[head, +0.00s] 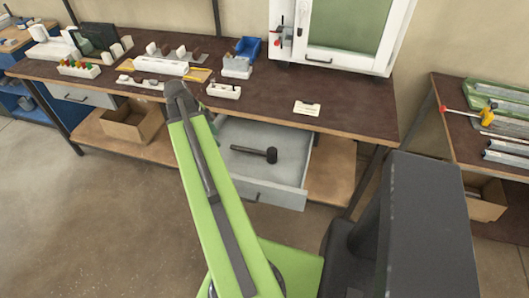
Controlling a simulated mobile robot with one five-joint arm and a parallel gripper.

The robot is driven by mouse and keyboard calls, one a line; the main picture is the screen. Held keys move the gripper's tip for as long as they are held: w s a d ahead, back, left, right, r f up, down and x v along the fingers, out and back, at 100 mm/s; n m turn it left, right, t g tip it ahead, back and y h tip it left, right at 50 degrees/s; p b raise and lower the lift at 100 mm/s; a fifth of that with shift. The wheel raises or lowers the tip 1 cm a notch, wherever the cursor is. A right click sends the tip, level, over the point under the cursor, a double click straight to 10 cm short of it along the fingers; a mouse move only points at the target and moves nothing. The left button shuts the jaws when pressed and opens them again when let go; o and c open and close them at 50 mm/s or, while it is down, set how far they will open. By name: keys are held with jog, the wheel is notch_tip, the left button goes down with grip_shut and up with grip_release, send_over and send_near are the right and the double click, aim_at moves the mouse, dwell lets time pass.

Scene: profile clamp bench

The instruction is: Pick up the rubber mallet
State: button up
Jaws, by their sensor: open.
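The rubber mallet (256,153) lies in the open grey drawer (290,188) under the bench. Its black head (271,155) is on the right and its dark handle points left. The mallet lies flat on the drawer floor, clear of the drawer's walls in this view. My green arm rises from the bottom of the head view to a dark joint left of the drawer and covers part of the drawer's left side. My gripper cannot be made out in this view.
The brown workbench (280,112) above the drawer holds a blue bin (248,47), white blocks and a white-framed cabinet (340,62). A cardboard box (131,122) sits on the lower shelf at left. A second bench (462,98) with a clamp stands at right.

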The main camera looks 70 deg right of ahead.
jog(key=s+d+r+m+g, duration=0.1)
jog(key=s+d+m, duration=0.5)
jog(key=s, duration=0.3)
jog(key=b, duration=1.1)
send_near(261, 152)
jog(key=x, duration=0.4)
jog(key=shift+w+a+f, duration=0.1)
jog(key=shift+a+f, duration=0.05)
jog(key=shift+f, duration=0.3)
jog(key=shift+s+r, duration=0.1)
jog(key=shift+s, duration=0.1)
jog(key=b+x, duration=0.4)
jog(key=x, duration=0.1)
jog(key=shift+d+b, duration=0.25)
jog(key=shift+b, duration=0.05)
grip_shut()
jog(key=shift+r, duration=0.1)
